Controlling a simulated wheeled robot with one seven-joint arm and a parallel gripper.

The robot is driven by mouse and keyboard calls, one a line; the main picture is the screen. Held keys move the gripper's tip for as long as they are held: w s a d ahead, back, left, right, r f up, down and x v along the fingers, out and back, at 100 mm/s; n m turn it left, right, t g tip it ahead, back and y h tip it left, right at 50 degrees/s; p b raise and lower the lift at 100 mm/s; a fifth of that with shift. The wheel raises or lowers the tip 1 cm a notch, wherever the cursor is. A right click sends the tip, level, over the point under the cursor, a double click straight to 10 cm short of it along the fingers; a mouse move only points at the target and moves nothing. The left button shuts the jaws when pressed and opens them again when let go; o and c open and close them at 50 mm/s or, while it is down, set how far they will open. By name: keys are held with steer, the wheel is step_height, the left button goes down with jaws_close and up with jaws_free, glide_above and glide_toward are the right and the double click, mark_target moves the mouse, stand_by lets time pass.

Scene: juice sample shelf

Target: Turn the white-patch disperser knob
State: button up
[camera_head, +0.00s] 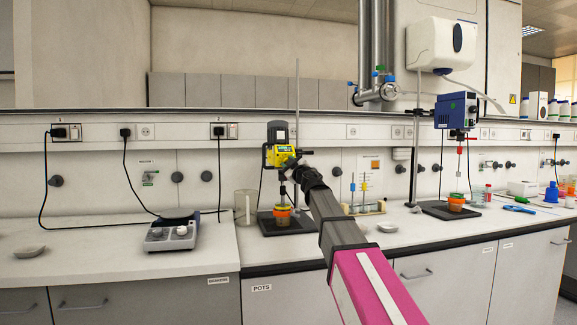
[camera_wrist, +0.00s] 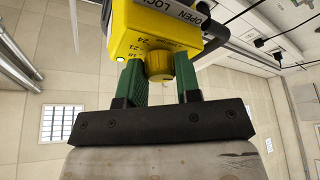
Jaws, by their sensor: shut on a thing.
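A yellow disperser (camera_head: 279,155) with a dark top hangs on a stand at the middle of the bench, its shaft above an orange-rimmed container (camera_head: 282,216). In the wrist view the yellow body (camera_wrist: 150,42) fills the top, with a scale of numbers and "OPEN" lettering. Its round yellow knob (camera_wrist: 158,66) sits between the green fingers of my gripper (camera_wrist: 159,76), which is shut on it. In the head view my gripper (camera_head: 289,165) is at the disperser's lower front, and my arm hides part of it. I cannot make out a white patch.
A blue-fronted stirrer (camera_head: 456,111) stands on its own stand to the right. A clear cylinder (camera_head: 246,205) stands close left of the disperser. A small rack (camera_head: 365,208) is at its right.

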steer(key=shift+n+g+y, duration=0.4)
steer(key=shift+n+g, duration=0.6)
steer(key=shift+n, duration=1.5)
steer(key=o, duration=0.9)
steer(key=shift+o, duration=0.2)
steer(key=shift+r, duration=0.1)
steer(key=shift+d, duration=0.1)
steer(key=v, duration=1)
steer(key=shift+s+d, duration=0.25)
steer(key=shift+s, duration=0.05)
